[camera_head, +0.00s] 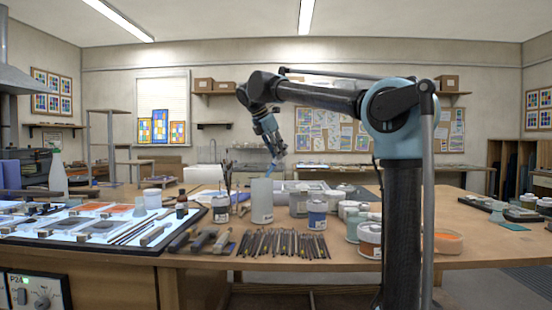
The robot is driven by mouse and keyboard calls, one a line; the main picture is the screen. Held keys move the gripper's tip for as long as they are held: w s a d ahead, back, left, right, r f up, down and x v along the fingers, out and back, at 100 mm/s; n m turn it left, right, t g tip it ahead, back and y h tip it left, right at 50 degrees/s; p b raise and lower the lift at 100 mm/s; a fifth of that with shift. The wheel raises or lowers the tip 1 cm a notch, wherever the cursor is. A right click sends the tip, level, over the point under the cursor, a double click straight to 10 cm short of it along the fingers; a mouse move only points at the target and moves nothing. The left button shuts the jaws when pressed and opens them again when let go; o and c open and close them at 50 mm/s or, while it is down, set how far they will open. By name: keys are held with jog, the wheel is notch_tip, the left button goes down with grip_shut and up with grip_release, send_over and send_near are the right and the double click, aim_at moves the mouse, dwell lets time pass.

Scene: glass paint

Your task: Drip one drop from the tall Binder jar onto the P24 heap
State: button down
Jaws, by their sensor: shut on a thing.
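My gripper (274,150) is over the middle of the workbench, pointing down. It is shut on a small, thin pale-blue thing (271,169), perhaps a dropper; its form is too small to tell. Just below it stands a tall pale grey jar (262,203), upright on the bench. It may be the tall Binder jar, but I cannot read a label on it. I cannot tell whether the held thing's lower end is inside the jar mouth or behind it. No heap marked P24 can be made out. The letters P24 seem to show on a control box (38,293) at lower left.
A lit panel (75,232) with trays and tools lies at left. Brushes in a pot (221,208) stand left of the tall jar. Several small jars (317,214) crowd its right. A row of thin tools (283,243) lies in front. The bench's right part is freer.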

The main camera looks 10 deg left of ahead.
jog(key=shift+w+d+r, duration=0.15)
jog(key=shift+d+r, duration=0.1)
jog(key=shift+r, duration=0.1)
jog(key=shift+r, duration=2.2)
